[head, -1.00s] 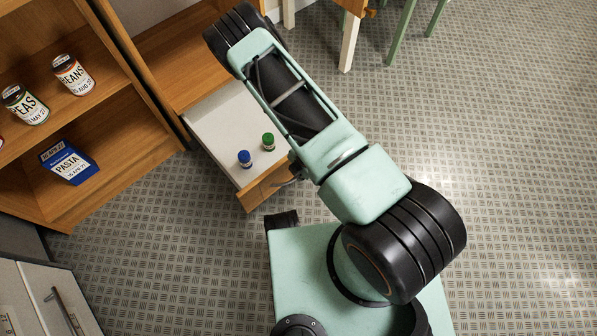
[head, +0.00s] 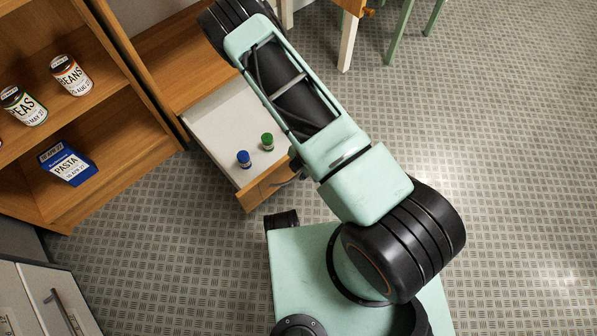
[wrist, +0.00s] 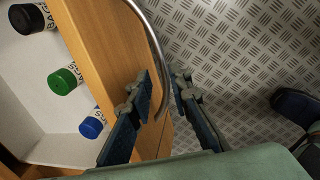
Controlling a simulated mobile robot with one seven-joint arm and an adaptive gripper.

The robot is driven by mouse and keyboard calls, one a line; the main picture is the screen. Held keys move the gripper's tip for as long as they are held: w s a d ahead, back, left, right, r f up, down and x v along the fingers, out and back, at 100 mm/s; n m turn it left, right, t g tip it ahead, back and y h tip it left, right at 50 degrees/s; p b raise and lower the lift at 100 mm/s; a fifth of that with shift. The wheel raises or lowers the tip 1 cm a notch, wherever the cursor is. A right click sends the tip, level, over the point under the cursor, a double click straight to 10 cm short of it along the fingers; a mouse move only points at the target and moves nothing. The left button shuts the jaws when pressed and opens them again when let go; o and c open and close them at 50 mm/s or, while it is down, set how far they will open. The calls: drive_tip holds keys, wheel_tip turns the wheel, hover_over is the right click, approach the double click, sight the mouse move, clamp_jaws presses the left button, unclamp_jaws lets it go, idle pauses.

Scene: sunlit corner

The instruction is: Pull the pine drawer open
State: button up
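The pine drawer (head: 221,119) stands pulled out of the wooden cabinet, its pale inside showing. Its wooden front (wrist: 98,62) fills the left-middle of the wrist view. A curved metal handle (wrist: 151,33) runs along the front. My gripper (wrist: 159,75) is at the handle's lower end, one finger on each side of the bar. The fingers are apart, with gaps beside the bar, so it is not clamped. In the head view my arm mostly hides the gripper and handle.
A shelf unit (head: 115,150) with cans and a blue pasta box (head: 67,163) stands at left. A grey cabinet (head: 45,300) is at lower left. Patterned floor at right is clear.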

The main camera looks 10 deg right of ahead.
wheel_tip(320, 180, up, 9)
drive_tip(key=s+d, duration=0.1)
drive_tip(key=shift+s, duration=0.25)
drive_tip(key=shift+f, duration=0.1)
idle(0.4)
